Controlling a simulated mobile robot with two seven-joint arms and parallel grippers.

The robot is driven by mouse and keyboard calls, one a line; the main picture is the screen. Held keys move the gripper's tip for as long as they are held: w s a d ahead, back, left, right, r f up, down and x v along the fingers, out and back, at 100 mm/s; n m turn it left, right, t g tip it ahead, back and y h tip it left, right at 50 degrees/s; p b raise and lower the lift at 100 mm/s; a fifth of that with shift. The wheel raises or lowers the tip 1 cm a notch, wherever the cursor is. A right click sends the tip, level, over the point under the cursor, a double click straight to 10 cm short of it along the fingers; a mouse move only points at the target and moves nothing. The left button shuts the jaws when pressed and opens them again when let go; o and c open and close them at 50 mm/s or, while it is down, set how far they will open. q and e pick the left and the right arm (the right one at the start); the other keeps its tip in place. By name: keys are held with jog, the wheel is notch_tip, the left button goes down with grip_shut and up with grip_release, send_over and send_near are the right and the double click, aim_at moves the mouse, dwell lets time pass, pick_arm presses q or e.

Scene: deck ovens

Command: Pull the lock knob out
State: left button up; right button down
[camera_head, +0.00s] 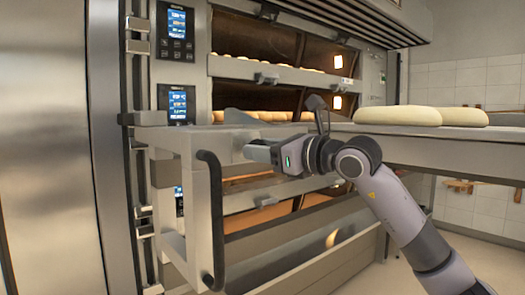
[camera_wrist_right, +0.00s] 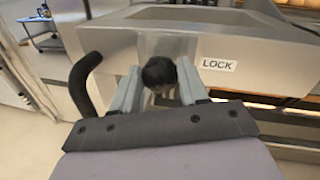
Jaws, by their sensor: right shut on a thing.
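The lock knob (camera_wrist_right: 158,74) is a round black knob on a steel plate of the frame in the right wrist view. A white LOCK label (camera_wrist_right: 218,65) is just right of it. My right gripper (camera_wrist_right: 157,82) has its two grey fingers on either side of the knob and is shut on it. In the head view my right gripper (camera_head: 258,154) reaches left to the steel frame (camera_head: 200,142), and the knob is hidden there. My left gripper is not in view.
A black curved handle (camera_head: 212,215) hangs on the frame, left of my right gripper. Deck ovens with bread (camera_head: 268,72) stand behind. Pale loaves (camera_head: 397,115) lie on a surface above my right arm. Open floor shows at the lower right.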

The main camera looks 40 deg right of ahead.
jog(key=shift+s+b, duration=0.6)
jog(key=shift+s, duration=0.45)
jog(key=c, duration=0.9)
grip_release()
jog(key=shift+c, duration=0.2)
jog(key=o, duration=0.4)
jog(key=shift+s, duration=0.15)
jog(key=shift+c, duration=0.2)
jog(key=shift+d, duration=0.1)
